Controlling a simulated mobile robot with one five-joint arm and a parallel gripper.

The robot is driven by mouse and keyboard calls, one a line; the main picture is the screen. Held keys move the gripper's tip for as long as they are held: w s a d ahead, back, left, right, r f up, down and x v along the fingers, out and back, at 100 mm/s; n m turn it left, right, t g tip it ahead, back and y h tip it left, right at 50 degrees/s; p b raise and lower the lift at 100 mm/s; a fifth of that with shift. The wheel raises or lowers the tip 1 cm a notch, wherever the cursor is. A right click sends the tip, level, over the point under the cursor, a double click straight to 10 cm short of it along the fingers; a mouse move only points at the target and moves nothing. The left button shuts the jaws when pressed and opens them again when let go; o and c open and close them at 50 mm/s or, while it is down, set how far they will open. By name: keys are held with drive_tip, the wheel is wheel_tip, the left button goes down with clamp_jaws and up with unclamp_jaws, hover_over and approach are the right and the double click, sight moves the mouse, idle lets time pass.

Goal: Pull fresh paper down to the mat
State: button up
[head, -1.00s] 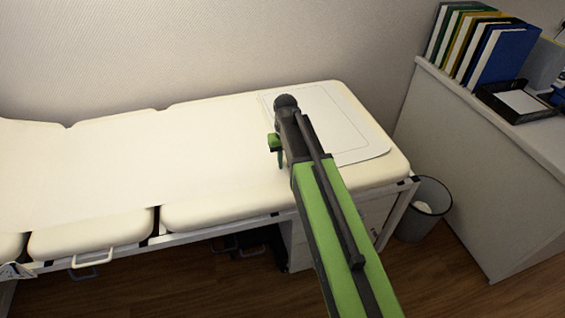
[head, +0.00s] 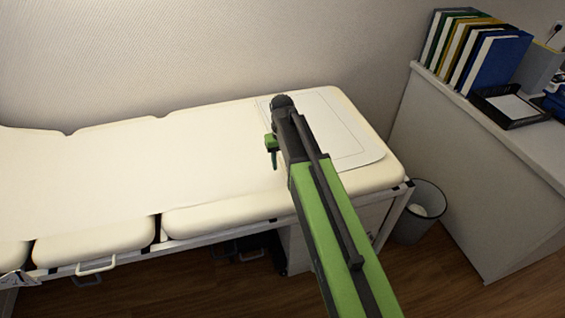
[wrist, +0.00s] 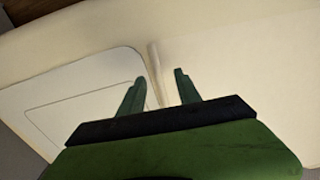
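White paper (head: 100,175) covers the left and middle of the cream padded couch (head: 235,215). The pale mat (head: 350,140), with a thin outlined rectangle, lies flat at the couch's right end. In the wrist view the mat (wrist: 75,90) is left of my gripper. My gripper (wrist: 162,76) points down over the couch near the mat's left edge. Its two fingers are apart, with a narrow pale raised strip (wrist: 155,65) between them, seemingly the paper's edge. I cannot tell whether either finger touches it. In the head view my arm hides part of the mat, and my gripper (head: 272,152) shows only partly.
A waste bin (head: 420,215) stands on the floor right of the couch. A white cabinet (head: 470,180) at the right carries several binders (head: 490,60) and a black tray (head: 508,105). A textured wall (head: 220,50) runs behind the couch.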

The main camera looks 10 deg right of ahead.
sight(283, 172)
wheel_tip(283, 172, up, 14)
drive_tip(key=p, duration=1.2)
drive_tip(key=shift+f, duration=0.15)
drive_tip(key=s+d, duration=0.1)
drive_tip(key=s, duration=1.3)
drive_tip(key=shift+m, duration=0.4)
